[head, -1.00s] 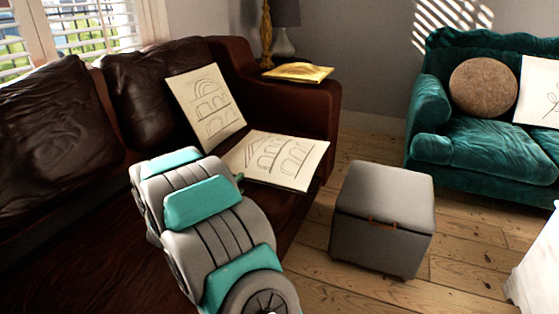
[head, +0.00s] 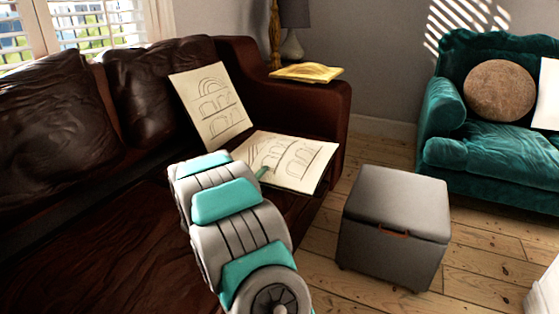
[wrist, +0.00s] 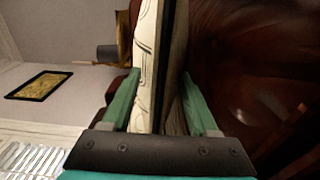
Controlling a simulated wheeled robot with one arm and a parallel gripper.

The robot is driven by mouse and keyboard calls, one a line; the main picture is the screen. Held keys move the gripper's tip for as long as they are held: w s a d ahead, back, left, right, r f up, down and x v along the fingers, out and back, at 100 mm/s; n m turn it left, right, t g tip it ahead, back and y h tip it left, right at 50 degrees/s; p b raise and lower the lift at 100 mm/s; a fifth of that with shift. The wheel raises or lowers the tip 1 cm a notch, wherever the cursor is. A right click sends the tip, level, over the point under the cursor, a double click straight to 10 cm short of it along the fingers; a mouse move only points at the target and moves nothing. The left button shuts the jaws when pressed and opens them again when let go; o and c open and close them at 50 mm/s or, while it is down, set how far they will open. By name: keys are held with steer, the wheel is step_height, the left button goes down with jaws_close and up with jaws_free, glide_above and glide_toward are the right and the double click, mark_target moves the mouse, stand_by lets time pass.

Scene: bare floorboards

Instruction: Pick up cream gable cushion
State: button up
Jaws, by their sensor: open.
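Two cream cushions with black line drawings of arches are on the brown sofa (head: 110,250). One cushion (head: 212,108) leans against the sofa back; the other cushion (head: 302,163) lies on the seat near the right armrest. The frames do not make clear which is the gable one. My gripper (head: 263,172) is at the near left edge of the lying cushion, partly hidden by my arm. In the wrist view my gripper (wrist: 161,78) is open, its green fingers on either side of a cream cushion edge (wrist: 150,60). Contact cannot be made out.
Dark leather cushions (head: 55,110) rest along the sofa back. The right armrest (head: 300,95) stands beyond the lying cushion, with a yellow item (head: 307,73) behind it. A grey storage stool (head: 393,220) stands on the floorboards to the right. A teal sofa (head: 490,145) is farther right.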

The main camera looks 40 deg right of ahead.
steer(key=shift+w+d, duration=0.25)
steer(key=shift+d, duration=0.15)
jaws_close()
